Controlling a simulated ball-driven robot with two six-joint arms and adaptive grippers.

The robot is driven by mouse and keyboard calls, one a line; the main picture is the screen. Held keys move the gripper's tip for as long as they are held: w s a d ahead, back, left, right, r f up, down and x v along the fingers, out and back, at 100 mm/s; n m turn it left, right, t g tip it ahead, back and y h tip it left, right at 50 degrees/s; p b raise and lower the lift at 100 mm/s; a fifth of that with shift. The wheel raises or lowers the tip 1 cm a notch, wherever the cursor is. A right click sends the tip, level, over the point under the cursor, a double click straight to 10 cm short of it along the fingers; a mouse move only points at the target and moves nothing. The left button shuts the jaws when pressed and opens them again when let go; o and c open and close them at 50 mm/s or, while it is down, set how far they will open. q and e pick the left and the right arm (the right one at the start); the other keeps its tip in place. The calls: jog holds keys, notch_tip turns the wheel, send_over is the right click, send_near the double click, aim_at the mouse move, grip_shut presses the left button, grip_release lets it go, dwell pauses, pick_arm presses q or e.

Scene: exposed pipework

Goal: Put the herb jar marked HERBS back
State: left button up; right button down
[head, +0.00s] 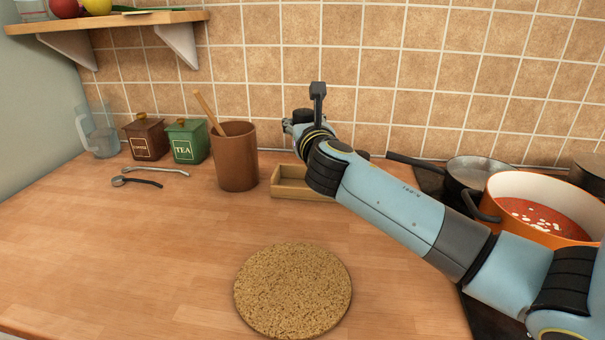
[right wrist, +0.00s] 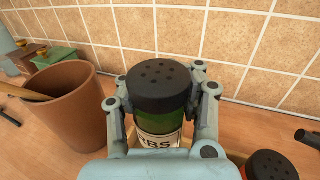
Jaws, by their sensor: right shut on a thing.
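My right gripper (head: 300,126) is over the back of the counter, by the small wooden tray (head: 287,181). In the right wrist view its two fingers (right wrist: 161,104) are closed around the herb jar (right wrist: 158,122). In the head view my wrist mostly hides the jar. My left gripper is not in view.
A second jar with a black lid and red contents (right wrist: 268,167) stands by the tray's wooden edge. A brown utensil pot (head: 236,160) is left of the tray. A cork mat (head: 293,290) lies in front. Pans and an orange pot (head: 495,189) are at right.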

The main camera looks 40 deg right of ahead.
notch_tip(320, 180, down, 5)
jog(key=shift+r+b, duration=0.1)
jog(key=shift+b, duration=0.65)
jog(key=shift+f+b, duration=0.7)
jog(key=shift+f, duration=1.05)
jog(key=shift+f, duration=0.15)
jog(key=c, duration=0.9)
grip_release()
jog(key=shift+s+a, duration=0.15)
jog(key=shift+s, duration=0.05)
jog(key=v, duration=1.1)
jog(key=shift+s+a, duration=0.1)
jog(key=shift+s, duration=0.2)
